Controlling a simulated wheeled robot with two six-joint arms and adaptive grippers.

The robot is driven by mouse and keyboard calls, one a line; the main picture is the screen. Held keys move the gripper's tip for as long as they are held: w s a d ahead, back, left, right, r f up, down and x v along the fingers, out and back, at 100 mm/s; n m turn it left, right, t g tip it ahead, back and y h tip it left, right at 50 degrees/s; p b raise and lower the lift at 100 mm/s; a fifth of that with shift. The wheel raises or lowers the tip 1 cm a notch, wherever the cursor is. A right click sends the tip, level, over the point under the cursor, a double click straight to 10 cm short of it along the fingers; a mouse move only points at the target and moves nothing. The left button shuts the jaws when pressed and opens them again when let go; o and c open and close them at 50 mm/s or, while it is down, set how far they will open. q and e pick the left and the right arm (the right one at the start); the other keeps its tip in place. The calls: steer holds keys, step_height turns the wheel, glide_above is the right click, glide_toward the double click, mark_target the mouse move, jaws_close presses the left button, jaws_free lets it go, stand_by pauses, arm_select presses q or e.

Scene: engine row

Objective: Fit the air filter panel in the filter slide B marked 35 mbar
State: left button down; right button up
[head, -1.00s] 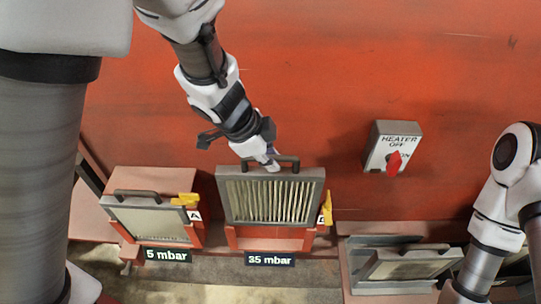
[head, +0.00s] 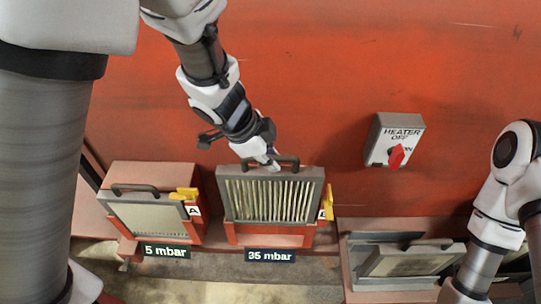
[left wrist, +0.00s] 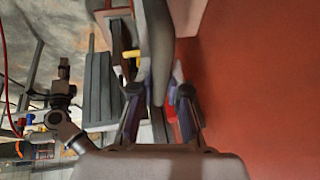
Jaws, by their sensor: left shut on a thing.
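The air filter panel (head: 268,200), a grey frame with pale pleats and a dark top handle, stands upright in the red filter slide marked 35 mbar (head: 270,240). The panel's lower edge sits low against the slide's front; whether it is fully seated I cannot tell. My left gripper (head: 271,164) is shut on the panel's handle at its top. In the left wrist view, the gripper's fingers (left wrist: 160,100) close around a dark bar. The label plate (head: 270,256) reads 35 mbar. My right arm is at the right edge; its gripper is out of the picture.
Slide A, with its own panel (head: 145,217) and a yellow clip (head: 185,194), stands left over the 5 mbar plate (head: 167,251). Another yellow clip (head: 328,201) is at slide B's right. A heater switch box (head: 396,140) is on the red wall. A tray (head: 375,284) with panels lies lower right.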

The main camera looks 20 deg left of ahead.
mark_target(271, 192)
arm_select(q)
steer(key=shift+f+b, duration=4.6)
steer(key=shift+f, duration=1.65)
steer(key=c, duration=1.1)
jaws_free()
steer(key=v, duration=1.2)
steer(key=shift+s, duration=0.1)
